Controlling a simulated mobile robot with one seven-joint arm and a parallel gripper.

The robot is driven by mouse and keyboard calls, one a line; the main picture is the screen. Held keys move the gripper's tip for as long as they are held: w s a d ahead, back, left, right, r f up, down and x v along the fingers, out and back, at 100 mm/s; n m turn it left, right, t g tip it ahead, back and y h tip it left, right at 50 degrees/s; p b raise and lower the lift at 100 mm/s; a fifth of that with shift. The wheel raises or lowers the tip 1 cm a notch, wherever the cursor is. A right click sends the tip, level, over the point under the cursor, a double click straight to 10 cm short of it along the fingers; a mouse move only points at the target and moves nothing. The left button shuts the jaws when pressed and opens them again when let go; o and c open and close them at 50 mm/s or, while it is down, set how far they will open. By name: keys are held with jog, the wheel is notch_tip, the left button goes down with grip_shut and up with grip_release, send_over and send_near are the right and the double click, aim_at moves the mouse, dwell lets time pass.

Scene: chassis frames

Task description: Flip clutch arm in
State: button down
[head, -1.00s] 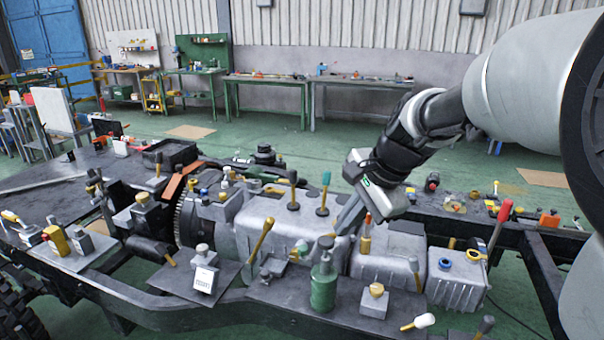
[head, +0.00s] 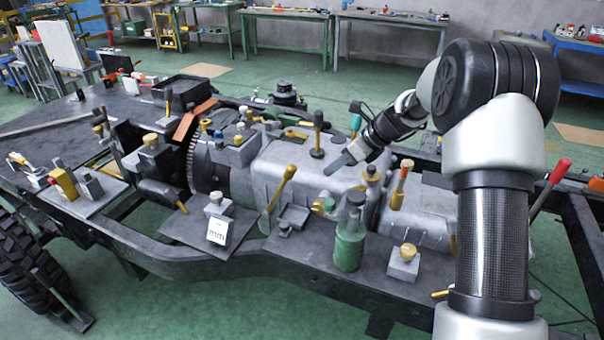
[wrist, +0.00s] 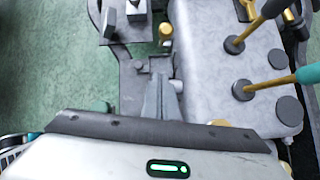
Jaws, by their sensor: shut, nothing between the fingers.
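My gripper (head: 338,164) is shut and empty above the grey gearbox housing (head: 275,170), its fingers pointing left and down. In the wrist view, the closed fingers (wrist: 161,97) lie beside the left edge of the housing (wrist: 205,65). A long brass-coloured lever (head: 280,193) stands tilted at the near side of the housing, its upper end to the right; it may be the clutch arm, but I cannot tell for sure. The gripper is to the right of this lever and apart from it. I cannot identify the lever clearly in the wrist view.
A dark-handled lever (head: 318,133) and a teal-handled lever (head: 355,124) rise from the housing. A green cylinder (head: 350,240) and a grey block with a brass knob (head: 404,262) stand in front.

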jog(key=shift+f, duration=0.1)
jog(key=w+a+f, duration=0.4)
jog(key=a+f, duration=0.2)
jog(key=a, duration=0.2)
jog(key=shift+w+a, duration=0.25)
jog(key=shift+a, duration=0.1)
